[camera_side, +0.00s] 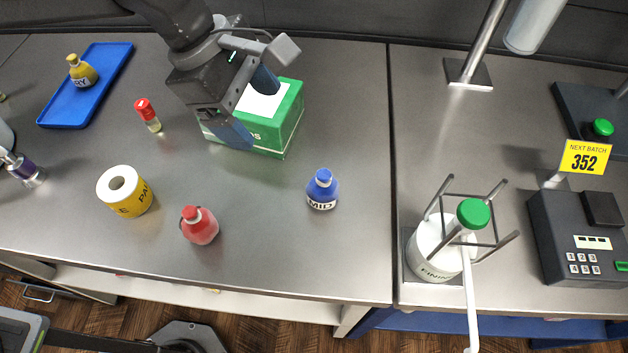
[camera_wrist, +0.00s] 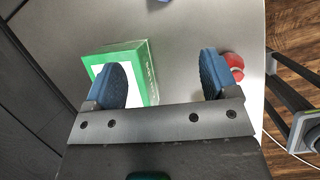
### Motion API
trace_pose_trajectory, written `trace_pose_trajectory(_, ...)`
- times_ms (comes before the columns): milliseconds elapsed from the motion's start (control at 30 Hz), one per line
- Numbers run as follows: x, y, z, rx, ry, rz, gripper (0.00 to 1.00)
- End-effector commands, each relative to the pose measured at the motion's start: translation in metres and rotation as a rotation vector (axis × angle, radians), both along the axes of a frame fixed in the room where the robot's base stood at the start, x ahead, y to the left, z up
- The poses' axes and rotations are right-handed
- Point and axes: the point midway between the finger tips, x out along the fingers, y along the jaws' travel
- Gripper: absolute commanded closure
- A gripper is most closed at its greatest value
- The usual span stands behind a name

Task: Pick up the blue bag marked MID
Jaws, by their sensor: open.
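The blue bag (camera_side: 322,190) marked MID stands upright on the steel bench in the side view, right of the middle and close to the seam. Its white label faces the camera. In the wrist view only a small blue piece (camera_wrist: 162,1) shows at the top edge, and I cannot tell for sure that it is the bag. My gripper (camera_side: 252,108) is open and empty over the green box, up and to the left of the blue bag and well apart from it. In the wrist view its blue fingers (camera_wrist: 160,82) are spread wide, with bench between them.
A green box (camera_side: 290,112) sits beneath my gripper. A red bag (camera_side: 199,226), a yellow tape roll (camera_side: 125,191) and a red-capped vial (camera_side: 148,115) stand to the left. Bench around the blue bag is clear.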

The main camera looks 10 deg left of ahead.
Motion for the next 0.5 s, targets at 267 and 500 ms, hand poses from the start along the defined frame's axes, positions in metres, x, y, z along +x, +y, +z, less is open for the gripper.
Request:
trace_pose_trajectory(267,-0.008,-0.044,-0.031,-0.006,0.109,0.117,0.2)
trace_pose_trajectory(500,-0.009,-0.06,-0.072,-0.005,0.111,0.118,0.2)
